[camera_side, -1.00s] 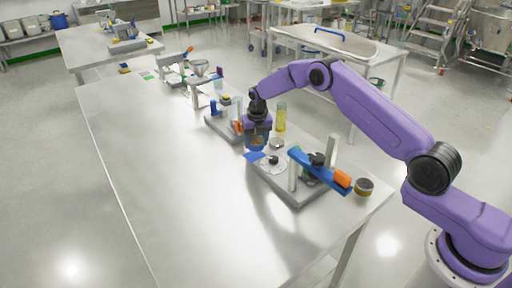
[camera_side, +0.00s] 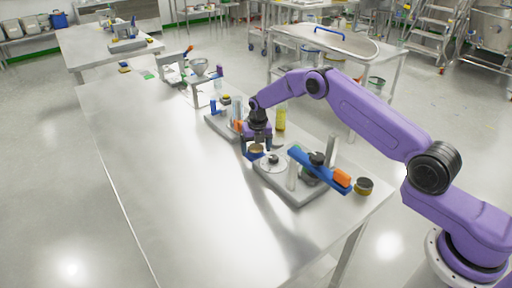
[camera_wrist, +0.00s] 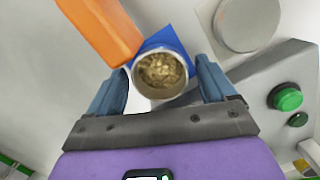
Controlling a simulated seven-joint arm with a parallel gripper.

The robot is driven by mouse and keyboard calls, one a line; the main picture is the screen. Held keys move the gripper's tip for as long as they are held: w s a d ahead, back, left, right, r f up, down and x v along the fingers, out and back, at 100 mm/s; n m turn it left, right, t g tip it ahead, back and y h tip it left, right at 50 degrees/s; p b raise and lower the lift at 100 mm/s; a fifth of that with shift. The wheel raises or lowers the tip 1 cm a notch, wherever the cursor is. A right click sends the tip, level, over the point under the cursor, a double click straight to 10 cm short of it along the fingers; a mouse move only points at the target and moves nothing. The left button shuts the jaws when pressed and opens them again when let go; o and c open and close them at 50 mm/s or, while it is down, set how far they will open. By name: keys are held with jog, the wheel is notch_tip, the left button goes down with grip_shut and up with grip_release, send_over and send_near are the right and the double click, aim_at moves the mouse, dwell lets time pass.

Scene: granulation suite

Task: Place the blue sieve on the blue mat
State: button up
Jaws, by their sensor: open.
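A round cup-like sieve (camera_wrist: 160,72) with a pale rim and brown, grainy-looking inside sits between my fingers in the wrist view. No blue shows clearly on its body. In the side view only a small part of the mat (camera_side: 252,157) shows. My gripper (camera_wrist: 163,88) is open, with blue fingers on both sides of the sieve and a visible gap at each.
An orange block (camera_wrist: 105,28) lies close to the left finger. A pale metal disc (camera_wrist: 246,22) and a grey box with a green button (camera_wrist: 288,98) are on the right. A blue bar (camera_side: 312,168) crosses the near device. The table's left side is clear.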

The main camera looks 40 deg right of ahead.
aim_at(257, 157)
notch_tip(257, 157, up, 12)
jog(key=s, duration=0.2)
jog(key=s+a+r+m+y, duration=0.1)
jog(key=s+a+r+m, duration=0.4)
jog(key=s, duration=0.5)
jog(key=s+a+r+m, duration=0.45)
jog(key=s+a, duration=0.25)
jog(key=s, duration=0.3)
jog(key=s+d+m, duration=0.2)
jog(key=s+m, duration=0.1)
jog(key=s, duration=0.6)
jog(key=s+d+r+m+g, duration=0.1)
jog(key=s+d+m, duration=0.2)
jog(key=s, duration=0.7)
jog(key=s+d+m, duration=0.3)
jog(key=s, duration=0.7)
jog(key=shift+d+r, duration=0.15)
jog(key=shift+m, duration=0.25)
